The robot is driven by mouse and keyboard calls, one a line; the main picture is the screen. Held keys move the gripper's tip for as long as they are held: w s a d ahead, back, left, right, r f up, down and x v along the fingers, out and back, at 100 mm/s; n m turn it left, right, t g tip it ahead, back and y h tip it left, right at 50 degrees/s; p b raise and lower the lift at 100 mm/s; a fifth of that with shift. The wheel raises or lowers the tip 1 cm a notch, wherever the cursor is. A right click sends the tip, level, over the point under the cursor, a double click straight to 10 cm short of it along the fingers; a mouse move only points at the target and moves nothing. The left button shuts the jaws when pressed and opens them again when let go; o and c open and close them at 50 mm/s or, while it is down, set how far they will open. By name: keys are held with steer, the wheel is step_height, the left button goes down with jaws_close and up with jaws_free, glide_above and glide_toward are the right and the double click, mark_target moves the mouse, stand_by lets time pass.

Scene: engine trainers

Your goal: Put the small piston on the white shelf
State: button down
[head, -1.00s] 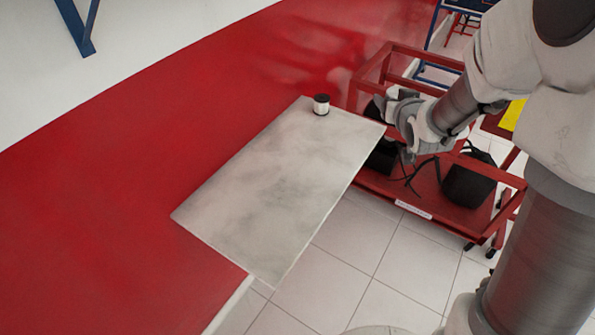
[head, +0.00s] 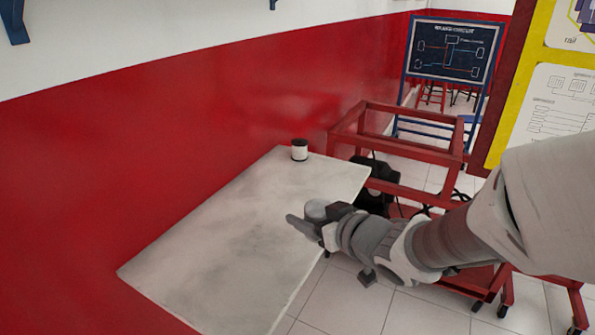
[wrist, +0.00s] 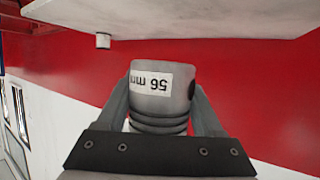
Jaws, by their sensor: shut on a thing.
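My gripper (head: 308,220) is shut on a grey piston (wrist: 155,88) with ring grooves and an upside-down label on which "56 m" can be read. In the wrist view a finger stands on each side of it. In the head view the held piston (head: 316,209) appears as a short grey cylinder in front of the shelf's right edge. The white shelf (head: 235,235) is a flat, pale slab along the red wall. It also shows upside down at the top of the wrist view (wrist: 200,14). I cannot tell the gap between piston and shelf.
A small white cylinder with a dark top (head: 299,151) stands near the shelf's far end. A red metal frame cart (head: 390,120) is beyond the shelf, with black items in it. Most of the shelf top is bare.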

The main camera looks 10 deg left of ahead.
steer(key=b, duration=0.6)
glide_above(261, 252)
step_height(261, 252, down, 7)
steer(key=shift+r, duration=0.1)
steer(key=shift+f+b, duration=0.75)
steer(key=shift+f, duration=1.1)
steer(key=shift+f, duration=0.2)
jaws_free()
